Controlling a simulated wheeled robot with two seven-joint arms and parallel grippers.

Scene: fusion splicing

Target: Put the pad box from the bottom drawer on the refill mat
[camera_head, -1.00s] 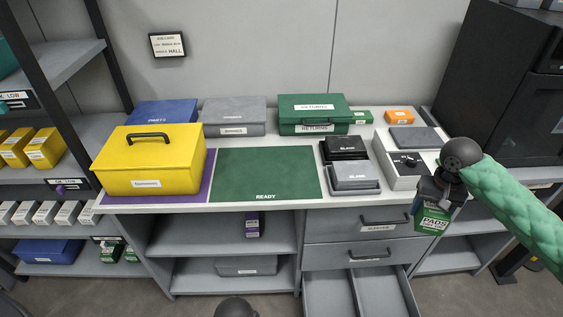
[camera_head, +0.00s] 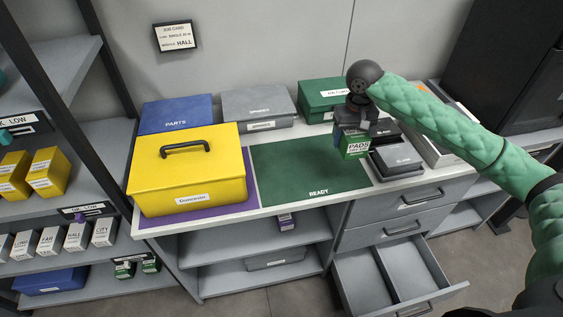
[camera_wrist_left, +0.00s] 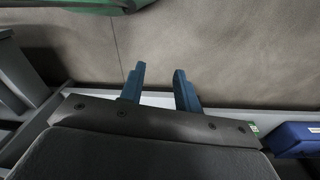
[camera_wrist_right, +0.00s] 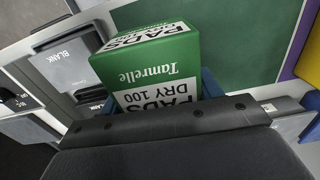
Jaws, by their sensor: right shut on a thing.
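The pad box (camera_head: 355,147) is green and white and reads PADS. My right gripper (camera_head: 353,127) is shut on it and holds it above the counter, at the right edge of the green READY mat (camera_head: 300,168). The box also fills the middle of the right wrist view (camera_wrist_right: 155,62). The bottom drawer (camera_head: 405,268) is pulled out; its divided inside looks empty. A purple mat (camera_head: 243,212) lies mostly hidden under a yellow box. No mat marked refill can be read. My left gripper (camera_wrist_left: 158,90) is open and empty in the left wrist view.
The yellow handled box (camera_head: 188,172) stands left of the green mat. Blue (camera_head: 175,114), grey (camera_head: 258,107) and green (camera_head: 322,97) boxes line the back. Dark BLANK trays (camera_head: 396,160) sit just right of the held box. The green mat is bare.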

